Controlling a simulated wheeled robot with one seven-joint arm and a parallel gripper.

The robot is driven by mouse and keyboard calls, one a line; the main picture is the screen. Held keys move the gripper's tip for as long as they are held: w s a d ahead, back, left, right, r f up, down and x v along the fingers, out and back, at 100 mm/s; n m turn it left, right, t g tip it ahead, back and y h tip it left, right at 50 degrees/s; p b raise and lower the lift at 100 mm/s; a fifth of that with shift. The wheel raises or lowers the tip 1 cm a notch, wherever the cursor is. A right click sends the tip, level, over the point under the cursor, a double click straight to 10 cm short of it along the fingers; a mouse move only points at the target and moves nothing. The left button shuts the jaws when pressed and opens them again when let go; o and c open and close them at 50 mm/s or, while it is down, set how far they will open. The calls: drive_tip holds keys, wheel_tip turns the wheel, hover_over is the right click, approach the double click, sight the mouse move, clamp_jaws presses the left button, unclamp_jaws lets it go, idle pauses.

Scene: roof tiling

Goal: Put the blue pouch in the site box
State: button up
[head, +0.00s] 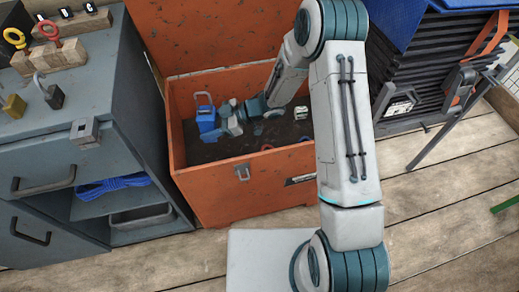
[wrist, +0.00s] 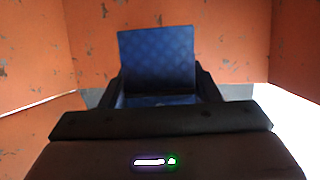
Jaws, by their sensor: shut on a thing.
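The blue pouch (head: 207,120) is inside the open orange site box (head: 240,195), near its left wall. My gripper (head: 222,117) reaches in over the box from the right and is shut on the pouch. In the wrist view the pouch (wrist: 158,58) stands up as a blue quilted panel between the dark fingers (wrist: 158,98), with the orange box walls around it. I cannot tell whether the pouch touches the box floor.
Small items lie in the box, one pale (head: 301,113) at its right. A grey cabinet (head: 105,165) stands close on the left, with blue rope (head: 113,186) on its shelf. A dark folded stack (head: 430,70) stands at the right.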

drive_tip(key=shift+s+a+f+n+g+b, duration=0.1)
drive_tip(key=shift+s+f+n+g+b, duration=0.15)
drive_tip(key=shift+f+n+g+b, duration=0.4)
drive_tip(key=shift+s+a+f+n+g+b, duration=0.1)
drive_tip(key=shift+s+f+n+g+b, duration=0.25)
drive_tip(key=shift+f+b, duration=0.4)
wheel_tip(320, 180, down, 10)
drive_tip(key=b, duration=0.4)
drive_tip(key=shift+r, duration=0.1)
drive_tip(key=o, duration=1.3)
drive_tip(key=shift+d, duration=0.1)
drive_tip(key=shift+c, duration=0.2)
drive_tip(key=shift+w+d+r, duration=0.15)
drive_tip(key=shift+d+r, duration=0.05)
drive_tip(key=shift+d, duration=0.1)
drive_tip(key=shift+h, duration=0.3)
drive_tip(key=p+v, duration=0.4)
drive_tip(key=v, duration=0.7)
drive_tip(key=shift+w+d+f, duration=0.1)
drive_tip(key=shift+w+d, duration=0.05)
drive_tip(key=shift+w, duration=0.05)
